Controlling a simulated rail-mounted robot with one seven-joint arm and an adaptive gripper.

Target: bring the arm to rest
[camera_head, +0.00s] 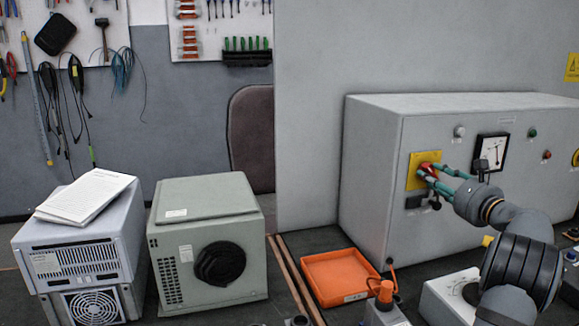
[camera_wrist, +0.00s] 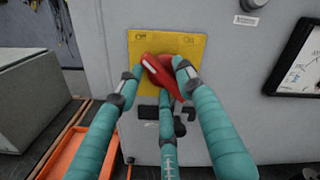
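The red rotary handle (camera_wrist: 165,78) sits on a yellow plate (camera_wrist: 200,47) on the grey cabinet's front, its bar slanting from upper left to lower right. In the head view the red handle (camera_head: 428,170) is partly hidden by my fingers. My gripper (camera_wrist: 158,72) has teal fingers spread around the handle, one on the left, one on the right and one below. It looks open, with its tips very close to the handle. Whether a tip touches it I cannot tell. In the head view my gripper (camera_head: 440,178) reaches the plate from the right.
The grey cabinet (camera_head: 370,180) carries a meter (camera_head: 491,150) and lamps right of the plate. An orange tray (camera_head: 338,277) and an orange-topped device (camera_head: 384,297) stand before it. A white-sided box (camera_head: 445,300) is near my arm. Two grey units stand at left.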

